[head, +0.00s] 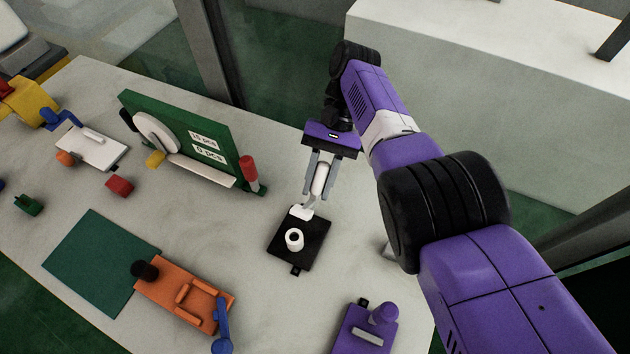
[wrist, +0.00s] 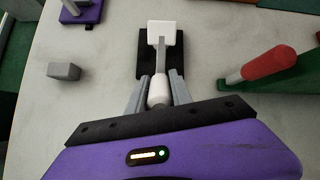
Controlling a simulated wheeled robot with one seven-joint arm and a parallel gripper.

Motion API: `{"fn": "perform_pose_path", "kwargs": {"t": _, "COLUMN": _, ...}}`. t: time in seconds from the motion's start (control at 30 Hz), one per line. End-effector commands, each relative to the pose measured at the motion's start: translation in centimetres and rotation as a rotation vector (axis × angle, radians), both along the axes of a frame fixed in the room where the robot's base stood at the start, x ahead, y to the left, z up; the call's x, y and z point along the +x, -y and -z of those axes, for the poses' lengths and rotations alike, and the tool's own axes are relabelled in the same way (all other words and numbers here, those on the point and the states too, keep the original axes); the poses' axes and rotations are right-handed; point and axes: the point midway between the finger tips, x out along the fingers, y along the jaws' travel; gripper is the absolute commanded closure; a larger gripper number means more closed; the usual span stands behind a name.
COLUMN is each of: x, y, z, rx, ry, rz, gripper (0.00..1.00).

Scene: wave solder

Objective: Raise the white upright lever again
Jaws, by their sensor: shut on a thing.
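The white lever (head: 319,181) belongs to a small fixture with a black base plate (head: 313,250). A white hinge block (head: 301,212) sits at the plate's back edge, and a short white hollow post (head: 294,240) stands on the plate. A thin grey rod joins the lever's thick white handle to the block. My gripper (head: 317,188) is shut on the handle from above. In the wrist view the white handle (wrist: 159,90) lies between the two grey fingers, and the white block (wrist: 165,33) shows beyond it. The lever looks raised, leaning slightly away from the plate.
A green board (head: 190,130) with a red-handled lever (head: 250,172) stands to the left. An orange fixture (head: 180,290) and a purple fixture (head: 365,330) lie nearer the front. A grey block (wrist: 64,71) shows in the wrist view. Bare table surrounds the black plate.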

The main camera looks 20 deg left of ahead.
Motion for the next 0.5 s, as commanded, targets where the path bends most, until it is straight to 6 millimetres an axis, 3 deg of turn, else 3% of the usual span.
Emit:
{"fn": "perform_pose_path", "kwargs": {"t": 0.3, "x": 0.19, "y": 0.00, "z": 0.03, "rx": 0.000, "ry": 0.007, "rz": 0.001, "gripper": 1.00}}
{"fn": "perform_pose_path", "kwargs": {"t": 0.33, "x": 0.19, "y": -0.01, "z": 0.02, "rx": 0.001, "ry": 0.008, "rz": 0.001, "gripper": 0.72}}
{"fn": "perform_pose_path", "kwargs": {"t": 0.43, "x": 0.18, "y": 0.00, "z": 0.02, "rx": 0.001, "ry": 0.007, "rz": 0.002, "gripper": 0.52}}
{"fn": "perform_pose_path", "kwargs": {"t": 0.5, "x": 0.14, "y": 0.00, "z": 0.01, "rx": 0.000, "ry": 0.006, "rz": 0.001, "gripper": 0.52}}
